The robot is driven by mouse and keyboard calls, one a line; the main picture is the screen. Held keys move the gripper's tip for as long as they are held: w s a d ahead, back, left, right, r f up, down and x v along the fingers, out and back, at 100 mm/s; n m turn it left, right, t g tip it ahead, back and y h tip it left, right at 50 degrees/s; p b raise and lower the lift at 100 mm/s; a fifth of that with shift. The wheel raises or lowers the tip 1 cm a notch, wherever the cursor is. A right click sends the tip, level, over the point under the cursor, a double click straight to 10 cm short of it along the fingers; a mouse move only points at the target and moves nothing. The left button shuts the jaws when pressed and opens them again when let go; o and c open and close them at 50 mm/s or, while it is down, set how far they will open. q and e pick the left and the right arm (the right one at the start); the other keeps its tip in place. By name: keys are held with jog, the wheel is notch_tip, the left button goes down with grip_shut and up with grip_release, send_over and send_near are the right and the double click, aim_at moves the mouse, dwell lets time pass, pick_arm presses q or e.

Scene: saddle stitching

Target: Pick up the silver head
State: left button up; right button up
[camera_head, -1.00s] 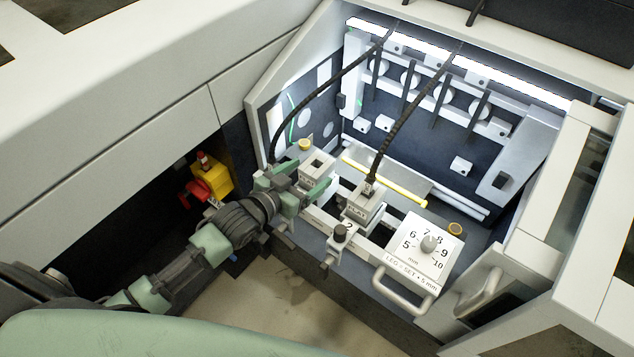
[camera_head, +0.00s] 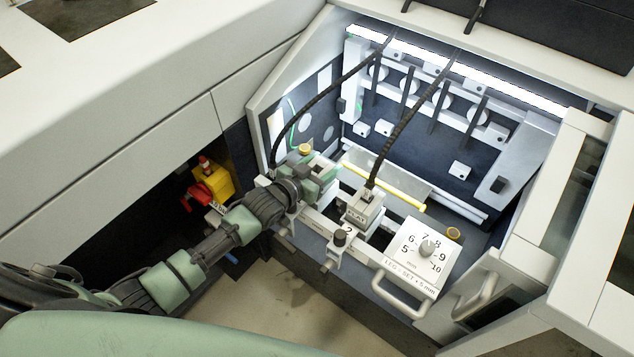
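A silver-grey block head (camera_head: 362,208) with lettering on its front sits on the rail at the middle, a black ribbed cable rising from its top. A second pale grey block (camera_head: 322,162) sits further left on the rail, and my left gripper hides most of it. My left gripper (camera_head: 322,181) is at this left block, its green fingers over or around it. I cannot tell whether the fingers touch it or how far they are apart. The head with lettering stands to the right, apart from the gripper. My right gripper is not in view.
A white dial panel (camera_head: 410,262) with a knob and a front handle (camera_head: 401,298) stands to the right. A black knob (camera_head: 340,236) stands at the front of the rail. Black cables hang across the lit bay. A yellow and red switch (camera_head: 215,183) is left of my arm.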

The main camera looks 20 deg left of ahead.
pick_arm(q)
grip_shut()
jog(key=shift+w+r, duration=0.1)
jog(key=shift+r, duration=0.1)
